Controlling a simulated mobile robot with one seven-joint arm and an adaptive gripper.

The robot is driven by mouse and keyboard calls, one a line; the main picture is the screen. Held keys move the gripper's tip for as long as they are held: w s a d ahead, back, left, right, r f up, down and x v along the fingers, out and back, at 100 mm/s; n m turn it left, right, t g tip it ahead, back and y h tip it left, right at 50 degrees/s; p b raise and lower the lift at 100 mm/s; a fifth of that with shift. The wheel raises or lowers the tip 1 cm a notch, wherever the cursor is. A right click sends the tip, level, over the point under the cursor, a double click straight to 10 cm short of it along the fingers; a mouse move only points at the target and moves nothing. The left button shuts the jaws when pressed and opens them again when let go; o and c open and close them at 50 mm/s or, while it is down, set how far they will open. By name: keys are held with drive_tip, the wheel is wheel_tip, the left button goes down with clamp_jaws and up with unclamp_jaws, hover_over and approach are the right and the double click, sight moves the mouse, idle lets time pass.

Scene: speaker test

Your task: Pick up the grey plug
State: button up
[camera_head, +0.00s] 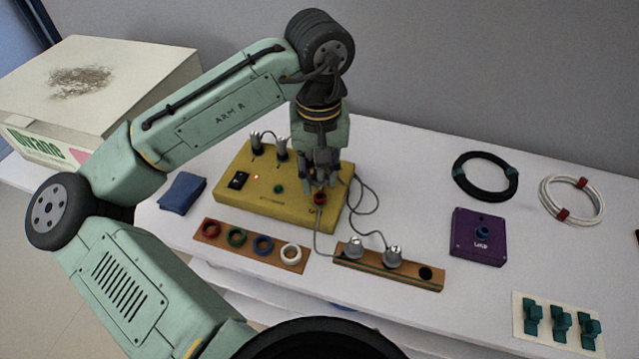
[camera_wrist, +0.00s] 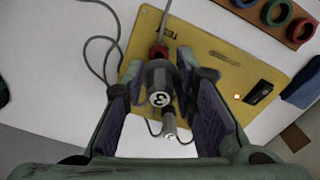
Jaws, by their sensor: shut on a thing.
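My gripper (camera_head: 320,175) is above the right part of the yellow box (camera_head: 225,190). In the wrist view its fingers (camera_wrist: 162,72) stand on both sides of a grey plug (camera_wrist: 160,85) marked 3, and they are shut on it. The head view mostly hides this plug behind my gripper. I cannot tell whether it is seated in the box or lifted. A smaller-looking plug (camera_wrist: 169,122) shows below it in the wrist view. Two dark grey plugs (camera_head: 257,144) (camera_head: 281,150) stand upright at the box's back left.
A red socket (camera_head: 320,199) is on the box. A wooden holder (camera_head: 410,281) in front carries two light grey plugs (camera_head: 354,247) (camera_head: 393,257); grey cables loop beside the box. Another strip (camera_head: 220,247) bears coloured rings. A purple box (camera_head: 478,250) stands right.

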drive_tip(key=s+a+r+b, duration=0.1)
drive_tip(key=s+a+b, duration=0.1)
drive_tip(key=s+a, duration=0.7)
drive_tip(key=a, duration=0.3)
drive_tip(key=shift+s+a+r+b, duration=0.15)
drive_tip(key=shift+s+a+b, duration=0.15)
drive_tip(key=shift+a, duration=0.1)
wheel_tip(320, 180, up, 4)
drive_tip(key=p, duration=0.4)
